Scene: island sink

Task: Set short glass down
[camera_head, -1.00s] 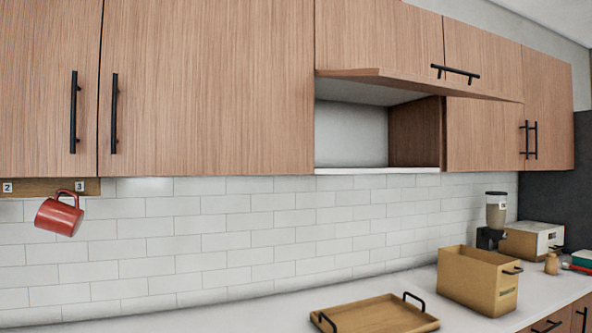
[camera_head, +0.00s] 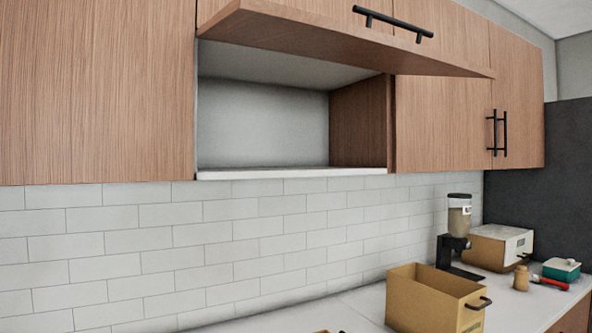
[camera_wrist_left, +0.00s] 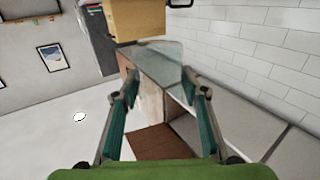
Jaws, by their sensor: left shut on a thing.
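In the left wrist view my left gripper (camera_wrist_left: 160,84) has its two fingers apart, one on each side of a clear short glass (camera_wrist_left: 157,64). It is shut on the glass, which is see-through and faint, so its exact outline is hard to tell. Neither gripper nor the glass shows in the head view. My right gripper is in neither view.
An open upper cabinet (camera_head: 265,122) has an empty-looking shelf under its raised door (camera_head: 340,38). On the counter (camera_head: 362,302) stand a wooden box (camera_head: 425,305), a dispenser (camera_head: 458,225), a white-and-wood appliance (camera_head: 497,247) and a small jar (camera_head: 521,278).

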